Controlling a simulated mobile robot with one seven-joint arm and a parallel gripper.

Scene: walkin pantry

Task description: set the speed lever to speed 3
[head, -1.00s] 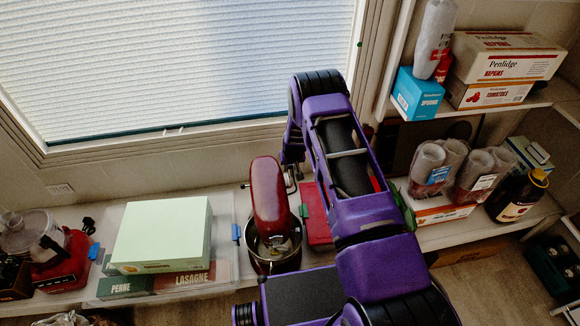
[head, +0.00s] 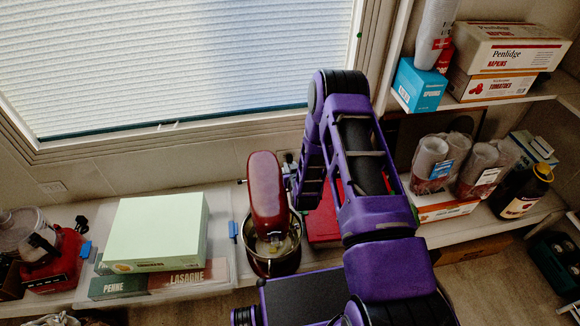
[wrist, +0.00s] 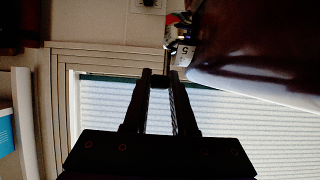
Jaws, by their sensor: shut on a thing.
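The red stand mixer (head: 268,192) stands on the counter under the window with its metal bowl (head: 272,255) below the head. It also shows dark at the upper right of the wrist view (wrist: 260,55). A small pale label with a "5" (wrist: 185,53) sits on its side. My gripper (wrist: 159,80) points at the mixer's right side. Its fingers are close together, shut on a small dark piece between the tips, which looks like the speed lever. The lever's exact setting cannot be read. In the head view my arm hides most of the gripper.
Left of the mixer are a pale green box (head: 158,232) and pasta boxes (head: 185,278). A red box (head: 325,222) lies close to its right, beneath my arm. Stacked cups (head: 433,165) and a dark bottle (head: 520,193) stand farther right. The window blind (head: 190,60) is behind.

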